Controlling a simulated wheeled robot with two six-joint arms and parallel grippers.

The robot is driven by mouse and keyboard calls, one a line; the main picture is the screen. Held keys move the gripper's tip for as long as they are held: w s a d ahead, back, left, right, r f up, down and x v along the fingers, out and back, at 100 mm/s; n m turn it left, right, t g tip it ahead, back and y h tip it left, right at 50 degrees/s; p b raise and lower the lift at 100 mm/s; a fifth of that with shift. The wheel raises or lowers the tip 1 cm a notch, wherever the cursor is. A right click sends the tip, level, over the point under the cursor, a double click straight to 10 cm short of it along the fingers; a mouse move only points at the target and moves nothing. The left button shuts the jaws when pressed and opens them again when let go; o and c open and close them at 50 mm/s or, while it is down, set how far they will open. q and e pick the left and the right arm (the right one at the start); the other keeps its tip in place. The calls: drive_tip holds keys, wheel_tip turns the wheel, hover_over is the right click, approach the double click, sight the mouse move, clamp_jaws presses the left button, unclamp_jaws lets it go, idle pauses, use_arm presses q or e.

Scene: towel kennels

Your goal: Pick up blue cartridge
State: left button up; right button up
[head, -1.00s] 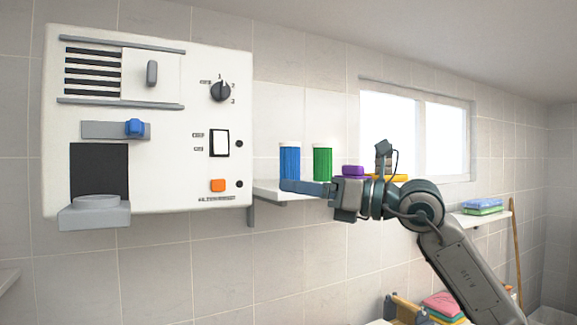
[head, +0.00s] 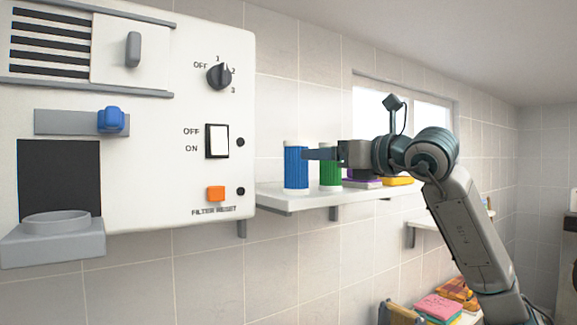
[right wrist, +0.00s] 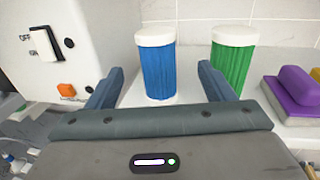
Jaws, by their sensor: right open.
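The blue cartridge (head: 295,168) is a ribbed blue cylinder with a white cap. It stands upright on a white wall shelf (head: 300,199). In the right wrist view the blue cartridge (right wrist: 157,68) stands ahead of my right gripper (right wrist: 165,88), between the lines of its two spread fingers. The gripper is open and empty. In the head view my right gripper (head: 306,154) points left at the cartridge, its finger tips close to the right side; I cannot tell if they touch. My left gripper is not in view.
A purple block (right wrist: 298,88) lies farther right. A white machine panel (head: 180,160) with switches stands at the left.

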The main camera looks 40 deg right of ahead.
sight(291, 156)
drive_tip(key=w, duration=0.1)
drive_tip(key=w+p, duration=0.1)
drive_tip(key=w, duration=0.1)
drive_tip(key=w+p, duration=0.1)
drive_tip(key=shift+w+a, duration=0.25)
drive_tip(key=shift+a, duration=0.05)
drive_tip(key=shift+w, duration=0.3)
drive_tip(key=w+p, duration=0.3)
drive_tip(key=w, duration=0.1)
drive_tip(key=shift+a+f+p, duration=0.15)
drive_tip(key=shift+a+p, duration=0.15)
drive_tip(key=shift+p, duration=0.1)
drive_tip(key=shift+w+f, duration=0.1)
drive_tip(key=shift+w, duration=0.15)
drive_tip(key=shift+w+f, duration=0.1)
drive_tip(key=shift+c, duration=1.4)
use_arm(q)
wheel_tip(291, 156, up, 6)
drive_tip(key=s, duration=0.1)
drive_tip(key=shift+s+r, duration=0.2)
use_arm(e)
drive_tip(key=c, duration=0.8)
drive_tip(key=shift+r, duration=0.2)
drive_tip(key=shift+c, duration=0.2)
